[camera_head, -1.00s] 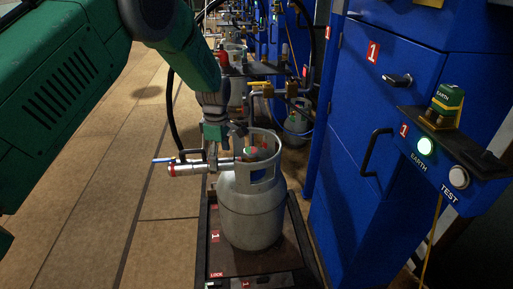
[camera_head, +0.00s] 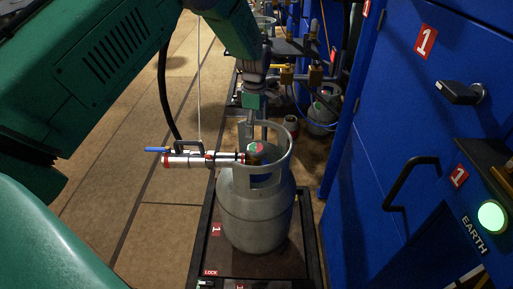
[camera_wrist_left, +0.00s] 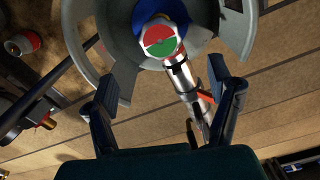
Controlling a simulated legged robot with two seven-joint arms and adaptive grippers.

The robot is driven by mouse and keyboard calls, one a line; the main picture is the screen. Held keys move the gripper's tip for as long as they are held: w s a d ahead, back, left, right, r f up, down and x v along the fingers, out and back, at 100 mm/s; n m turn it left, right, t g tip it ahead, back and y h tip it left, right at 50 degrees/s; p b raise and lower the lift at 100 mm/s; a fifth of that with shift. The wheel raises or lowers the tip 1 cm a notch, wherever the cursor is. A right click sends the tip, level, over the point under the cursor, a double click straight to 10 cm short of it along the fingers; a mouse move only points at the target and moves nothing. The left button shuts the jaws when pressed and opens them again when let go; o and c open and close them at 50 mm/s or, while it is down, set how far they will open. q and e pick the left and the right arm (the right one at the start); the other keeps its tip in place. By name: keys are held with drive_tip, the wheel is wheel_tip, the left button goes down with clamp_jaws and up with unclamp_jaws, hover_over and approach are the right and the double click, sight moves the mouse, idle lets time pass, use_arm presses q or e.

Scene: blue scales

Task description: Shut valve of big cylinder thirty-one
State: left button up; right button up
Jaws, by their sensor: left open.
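A grey gas cylinder (camera_head: 255,210) stands upright on a black scale platform (camera_head: 205,240) marked 1. Its valve knob (camera_head: 255,149), with a red and green top, sits inside the collar; the knob also shows in the left wrist view (camera_wrist_left: 160,40). A silver filling head (camera_head: 200,160) with a blue lever (camera_head: 155,149) is attached at the valve, pointing left. My left gripper (camera_head: 257,130) is above the collar, pointing down. In the left wrist view its fingers (camera_wrist_left: 170,88) are spread apart and empty, with the knob beyond them. My right gripper is not in view.
A blue cabinet (camera_head: 400,130) marked 1, with a black handle, stands close on the right. A green EARTH light (camera_head: 491,216) glows at the right edge. Another grey cylinder (camera_head: 322,112) stands behind. The floor at left is clear.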

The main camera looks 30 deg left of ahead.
sight(255, 147)
use_arm(q)
wheel_tip(255, 147, down, 9)
drive_tip(key=b, duration=0.2)
drive_tip(key=shift+f+b, duration=0.15)
drive_tip(key=shift+b, duration=0.2)
drive_tip(key=c, duration=1.2)
